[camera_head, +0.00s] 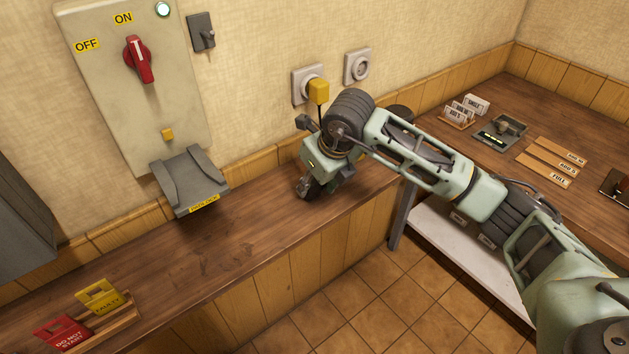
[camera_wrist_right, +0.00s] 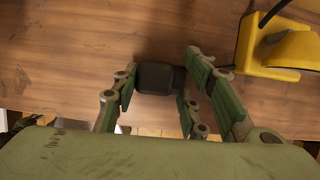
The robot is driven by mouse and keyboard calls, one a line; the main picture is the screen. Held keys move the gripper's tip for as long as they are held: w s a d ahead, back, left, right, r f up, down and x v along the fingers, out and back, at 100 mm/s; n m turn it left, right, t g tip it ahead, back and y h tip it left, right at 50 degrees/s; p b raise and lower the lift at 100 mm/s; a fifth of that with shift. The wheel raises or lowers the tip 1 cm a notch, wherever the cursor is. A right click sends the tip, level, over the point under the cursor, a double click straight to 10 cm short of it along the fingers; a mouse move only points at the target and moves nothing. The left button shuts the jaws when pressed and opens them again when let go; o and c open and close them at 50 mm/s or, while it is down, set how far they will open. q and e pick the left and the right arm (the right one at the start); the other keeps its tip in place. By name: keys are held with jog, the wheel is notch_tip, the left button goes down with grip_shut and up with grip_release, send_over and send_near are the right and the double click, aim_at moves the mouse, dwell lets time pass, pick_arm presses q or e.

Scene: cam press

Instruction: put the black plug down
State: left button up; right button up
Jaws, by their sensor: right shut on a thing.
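My right gripper (camera_head: 308,189) points down just over the wooden bench (camera_head: 235,238), below the wall sockets. In the right wrist view its fingers (camera_wrist_right: 158,85) are shut on the black plug (camera_wrist_right: 160,77), a small dark block between the two fingertips. In the head view the plug is hardly told apart from the dark fingers. I cannot tell whether it touches the bench top. My left gripper is not in view.
A yellow plug (camera_head: 318,91) with a black cord sits at the left socket (camera_head: 301,80); the right socket (camera_head: 358,67) is empty. A grey cradle (camera_head: 190,180) juts out left of my gripper. Red (camera_head: 61,333) and yellow (camera_head: 98,296) tags stand front left. The bench between is clear.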

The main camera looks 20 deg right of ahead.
jog(key=shift+f, duration=0.3)
jog(key=o, duration=1.2)
jog(key=shift+r, duration=0.15)
jog(key=shift+r, duration=0.25)
jog(key=shift+r+p, duration=0.5)
jog(key=shift+p, duration=0.2)
jog(key=b+v, duration=0.2)
jog(key=v, duration=0.9)
jog(key=shift+s+d+r, duration=0.1)
jog(key=shift+s+r, duration=0.05)
jog(key=shift+s, duration=0.05)
